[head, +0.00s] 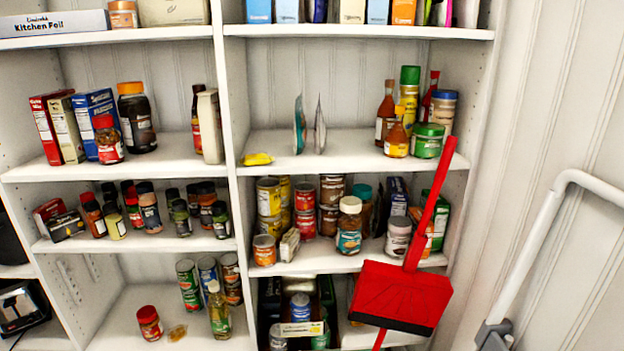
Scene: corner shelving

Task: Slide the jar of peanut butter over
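Several jars stand on the shelves, and I cannot read which label says peanut butter. A large dark jar with an orange lid (137,118) stands on the left middle shelf, beside a smaller red-lidded jar (108,140). A jar with a cream lid (349,226) stands on the right lower shelf, in front of a teal-lidded jar (363,207). A red-lidded jar (149,322) stands on the bottom left shelf. Neither of my grippers can be made out in the head view.
A red dustpan (402,296) with a long handle stands before the right shelves and hides part of them. A white tubular frame (540,235) is at the right. A dark crate (270,300) sits at the bottom. The right middle shelf (335,160) has bare room.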

